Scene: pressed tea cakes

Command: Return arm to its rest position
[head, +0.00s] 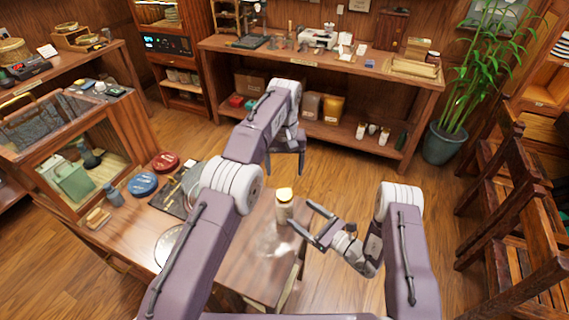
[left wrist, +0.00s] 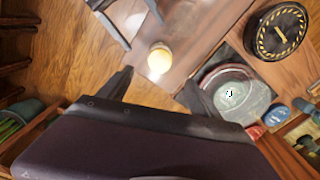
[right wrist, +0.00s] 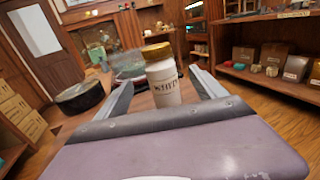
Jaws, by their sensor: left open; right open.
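A white jar with a gold lid (head: 284,207) stands upright near the right edge of the wooden table (head: 235,262). My right gripper (head: 296,213) is open beside it. In the right wrist view the labelled jar (right wrist: 163,85) shows between the open fingers; I cannot tell if they touch it. My left gripper (head: 286,168) is open and empty, raised beyond the jar. In the left wrist view the lid (left wrist: 160,60) shows beyond its spread fingers (left wrist: 152,90). My left arm hides part of the table.
A blue disc (head: 143,184) and a red disc (head: 165,162) lie on the table's left, near a dark tray (head: 178,201). A round black container (left wrist: 281,32) is on the table. Wooden chairs (head: 515,215) stand at right, a back shelf (head: 330,75) behind. Floor between is clear.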

